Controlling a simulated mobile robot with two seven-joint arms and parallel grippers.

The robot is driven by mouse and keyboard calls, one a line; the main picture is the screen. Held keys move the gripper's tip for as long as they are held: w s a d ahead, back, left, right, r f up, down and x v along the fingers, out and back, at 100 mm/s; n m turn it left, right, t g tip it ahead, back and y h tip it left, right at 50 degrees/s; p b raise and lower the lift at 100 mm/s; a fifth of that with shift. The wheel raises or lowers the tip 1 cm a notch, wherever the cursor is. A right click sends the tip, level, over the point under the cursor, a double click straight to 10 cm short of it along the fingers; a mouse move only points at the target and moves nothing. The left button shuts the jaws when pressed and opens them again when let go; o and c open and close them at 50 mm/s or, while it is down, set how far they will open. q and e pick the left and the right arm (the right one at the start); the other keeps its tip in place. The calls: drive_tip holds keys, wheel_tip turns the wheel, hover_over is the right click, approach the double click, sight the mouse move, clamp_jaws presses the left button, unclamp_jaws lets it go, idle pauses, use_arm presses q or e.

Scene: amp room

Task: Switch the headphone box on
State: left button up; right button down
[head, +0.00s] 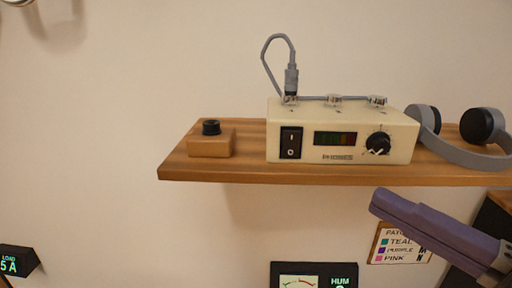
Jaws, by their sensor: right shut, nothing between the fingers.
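The headphone box (345,112) is a cream-coloured unit standing on a wooden shelf (215,170). Its front has a black rocker switch (291,142) at the left, a small dark display with green and red segments in the middle, and a black knob (378,143) at the right. A grey cable is plugged into its top left. My right gripper (377,203) is purple and shut, with nothing in it. It is below the shelf's front edge, to the lower right of the switch and apart from the box. My left gripper is not in view.
Grey headphones (462,150) lie on the shelf right of the box. Below are a hum meter (313,276), a patch colour card (392,251) and a load display (14,261). Wall space left of the meter is clear.

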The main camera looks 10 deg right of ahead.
drive_tip(key=p, duration=0.1)
approach(287, 134)
drive_tip(key=w+a, duration=0.2)
drive_tip(key=a, duration=0.3)
drive_tip(key=shift+w+d+r, duration=0.1)
drive_tip(key=shift+w+d, duration=0.25)
drive_tip(key=shift+w, duration=0.2)
drive_tip(key=shift+w+d, duration=0.35)
drive_tip(key=shift+w, duration=0.15)
drive_tip(key=shift+w+d, duration=0.2)
drive_tip(key=shift+w, duration=0.35)
drive_tip(key=p, duration=0.1)
drive_tip(key=r+p, duration=0.1)
drive_tip(key=shift+w+g+p, duration=0.25)
drive_tip(key=shift+g+p, duration=0.05)
drive_tip(key=shift+f+b, duration=0.3)
drive_tip(key=shift+b, duration=0.1)
drive_tip(key=shift+s, duration=0.1)
